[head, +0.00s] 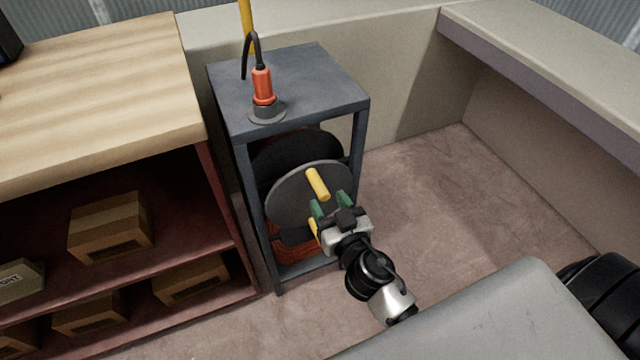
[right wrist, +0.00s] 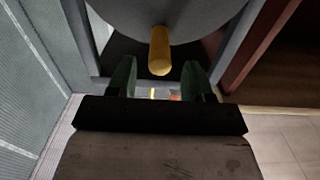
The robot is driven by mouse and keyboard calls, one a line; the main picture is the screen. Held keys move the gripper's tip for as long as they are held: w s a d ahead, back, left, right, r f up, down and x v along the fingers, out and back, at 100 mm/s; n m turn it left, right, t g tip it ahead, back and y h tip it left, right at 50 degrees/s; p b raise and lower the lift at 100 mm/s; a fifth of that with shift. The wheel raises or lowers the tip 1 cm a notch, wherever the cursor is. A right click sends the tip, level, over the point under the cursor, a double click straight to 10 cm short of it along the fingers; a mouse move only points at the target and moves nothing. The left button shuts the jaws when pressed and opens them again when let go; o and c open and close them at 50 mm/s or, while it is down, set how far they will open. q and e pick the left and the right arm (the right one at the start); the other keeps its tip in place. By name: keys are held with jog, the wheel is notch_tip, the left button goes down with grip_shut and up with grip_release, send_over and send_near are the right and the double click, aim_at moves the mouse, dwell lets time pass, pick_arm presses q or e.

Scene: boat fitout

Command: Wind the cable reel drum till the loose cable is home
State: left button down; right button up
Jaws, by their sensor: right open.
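The cable reel drum (head: 285,205) is a dark grey disc inside an open grey stand (head: 330,85). A yellow crank handle (head: 318,184) sticks out of its face and shows in the right wrist view (right wrist: 160,50). My right gripper (head: 331,204) is open with green fingers, just below the handle in the head view. In the right wrist view the handle's end appears between the fingertips (right wrist: 159,68), with no contact visible. Orange-brown cable (head: 290,250) shows low behind the drum, partly hidden. A small yellow piece (head: 313,229) shows beside my gripper. My left gripper is out of view.
An orange plug (head: 263,85) with a black lead stands on the stand's top. A wooden-topped shelf unit (head: 100,90) with several cardboard boxes (head: 110,228) is close at left. Carpeted floor (head: 420,190) is clear at right, below a ledge (head: 560,70).

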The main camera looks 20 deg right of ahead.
aim_at(320, 188)
jog(key=w, duration=0.2)
jog(key=shift+w, duration=0.4)
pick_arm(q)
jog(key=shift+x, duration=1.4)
pick_arm(e)
jog(key=shift+w, duration=1.1)
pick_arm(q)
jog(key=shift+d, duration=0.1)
